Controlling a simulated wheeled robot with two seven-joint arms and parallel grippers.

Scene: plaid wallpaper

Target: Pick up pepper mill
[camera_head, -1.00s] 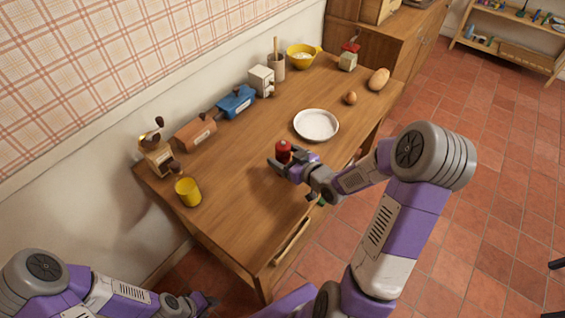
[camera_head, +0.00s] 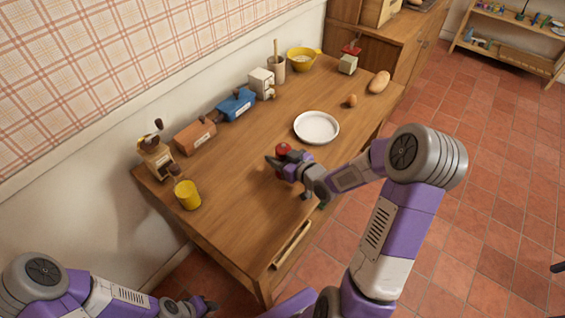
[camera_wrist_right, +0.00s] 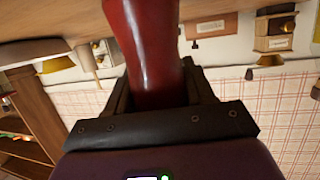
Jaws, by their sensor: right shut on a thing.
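The pepper mill (camera_head: 283,148) is red and stands near the middle of the wooden table, left of the white plate. My right gripper (camera_head: 284,161) is shut on it from the front right. In the right wrist view the glossy red mill (camera_wrist_right: 150,45) fills the space between the dark fingers. The gripper and the wrist hide part of the mill, and I cannot tell whether its base touches the table. My left gripper (camera_head: 203,304) is low at the bottom edge, away from the table. Its fingers are too small and dark to read.
The table (camera_head: 240,185) holds a white plate (camera_head: 316,127), a yellow cup (camera_head: 187,195), an orange-brown box (camera_head: 195,137), a blue box (camera_head: 236,104), an egg (camera_head: 351,101) and bread (camera_head: 379,82). A wooden grinder (camera_head: 156,158) stands at the left end. The table's front middle is clear.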

